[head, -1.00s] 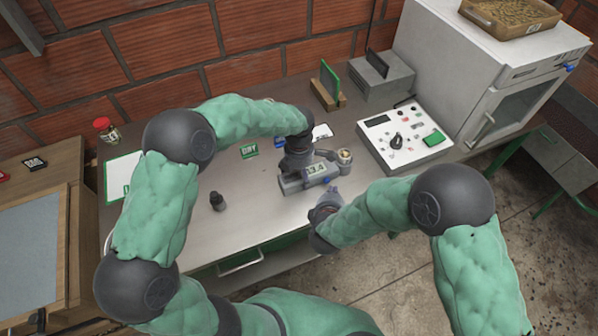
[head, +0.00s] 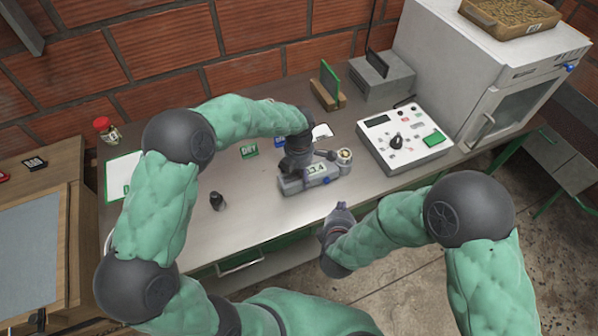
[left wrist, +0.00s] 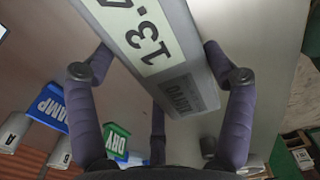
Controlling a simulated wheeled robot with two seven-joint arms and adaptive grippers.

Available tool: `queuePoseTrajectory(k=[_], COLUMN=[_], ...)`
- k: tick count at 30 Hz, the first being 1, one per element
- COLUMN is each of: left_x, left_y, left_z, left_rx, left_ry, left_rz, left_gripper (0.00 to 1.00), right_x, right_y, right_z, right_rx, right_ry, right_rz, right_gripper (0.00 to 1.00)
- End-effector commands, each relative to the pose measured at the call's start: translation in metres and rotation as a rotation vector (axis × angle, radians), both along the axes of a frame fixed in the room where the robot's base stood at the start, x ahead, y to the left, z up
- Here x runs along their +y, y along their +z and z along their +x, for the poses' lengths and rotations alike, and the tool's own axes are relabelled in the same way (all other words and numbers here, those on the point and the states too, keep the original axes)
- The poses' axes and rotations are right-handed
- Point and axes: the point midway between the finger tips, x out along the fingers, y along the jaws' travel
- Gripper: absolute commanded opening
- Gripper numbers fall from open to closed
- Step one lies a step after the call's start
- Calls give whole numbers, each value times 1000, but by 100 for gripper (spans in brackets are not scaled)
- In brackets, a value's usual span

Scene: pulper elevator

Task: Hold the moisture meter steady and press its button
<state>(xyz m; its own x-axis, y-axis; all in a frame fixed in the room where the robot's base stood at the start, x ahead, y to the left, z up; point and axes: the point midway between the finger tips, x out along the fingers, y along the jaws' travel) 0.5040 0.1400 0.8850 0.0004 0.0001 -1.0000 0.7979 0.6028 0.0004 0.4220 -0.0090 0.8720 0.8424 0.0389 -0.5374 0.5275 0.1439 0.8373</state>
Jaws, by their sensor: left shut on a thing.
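The moisture meter (head: 309,180) is a grey box on the metal bench, with a lit display reading 13.4. A small blue spot, perhaps its button (head: 327,181), shows at its right end. My left gripper (head: 298,165) is shut on the meter from above.
A small cup of beans (head: 345,155) stands at the meter's right end. A control panel (head: 403,138) and a white oven (head: 480,75) are at the right. A green DRY sign (head: 249,152) stands behind.

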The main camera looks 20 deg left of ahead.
Motion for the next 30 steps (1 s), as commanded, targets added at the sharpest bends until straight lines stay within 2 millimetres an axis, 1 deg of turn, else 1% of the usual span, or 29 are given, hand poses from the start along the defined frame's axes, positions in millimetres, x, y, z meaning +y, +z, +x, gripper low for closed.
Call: queuePoseTrajectory(k=[1, 9, 10, 11, 12, 23, 26, 30], left_x=[0, 0, 0, 0, 0, 0, 0, 0], left_y=[-3, -3, -3, -3, -2, 0, 7, 27], left_z=[-2, -2, -2, -2, -2, 0, 0, 1], left_rx=[7, 7, 7, 7, 6, 1, -1, -3], left_ry=[-2, -2, -2, -2, -2, 0, 0, -1], left_rz=[1, 1, 1, 1, 1, 0, 0, -1], left_gripper=[33, 33, 90, 99, 100, 100, 100, 100], right_x=[-1, -2, -2, -2, -2, -2, -2, -2], right_y=[0, 0, 0, 0, 0, 0, 0, 0], right_z=[-2, -2, -2, -2, -2, -2, -2, -2], right_rx=[0, -1, -1, -1, -1, -1, -1, -1], right_ry=[0, 0, 0, 0, 0, 0, 0, 1], right_rz=[0, 0, 0, 0, 0, 0, 0, -1], right_gripper=[0, 0, 0, 0, 0, 0, 0, 0])
